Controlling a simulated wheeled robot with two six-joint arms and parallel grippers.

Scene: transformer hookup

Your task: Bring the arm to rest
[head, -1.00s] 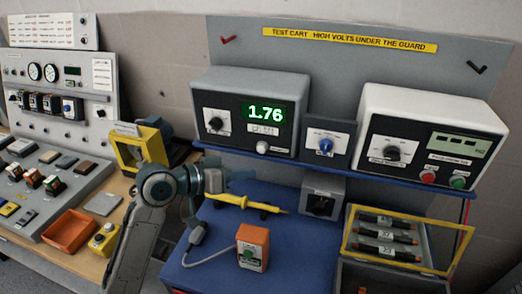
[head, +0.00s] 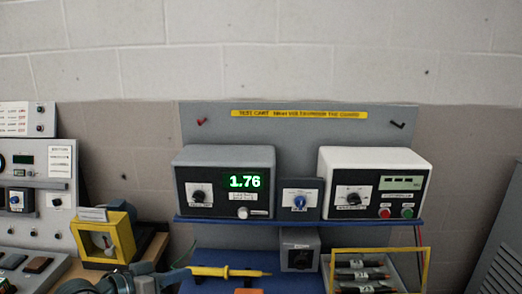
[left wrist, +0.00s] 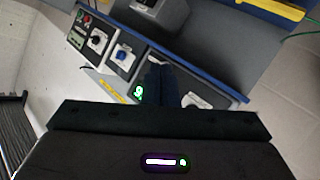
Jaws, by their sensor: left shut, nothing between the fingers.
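My left arm shows at the bottom left of the head view, cut by the lower edge. My left gripper (head: 174,276) is in front of the cart's left side, near the left end of a yellow probe (head: 228,271). The probe lies on the blue cart top (head: 215,261), apart from any grip. In the left wrist view, the dark fingers of my left gripper (left wrist: 158,66) are together with nothing between them. My right gripper is in neither view.
On the blue shelf stand a grey meter (head: 221,183) reading 1.76, a small knob box (head: 300,199) and a white meter (head: 373,188). A yellow-framed guard (head: 428,262) is at right. A yellow frame fixture (head: 101,238) and a panel (head: 38,180) stand left.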

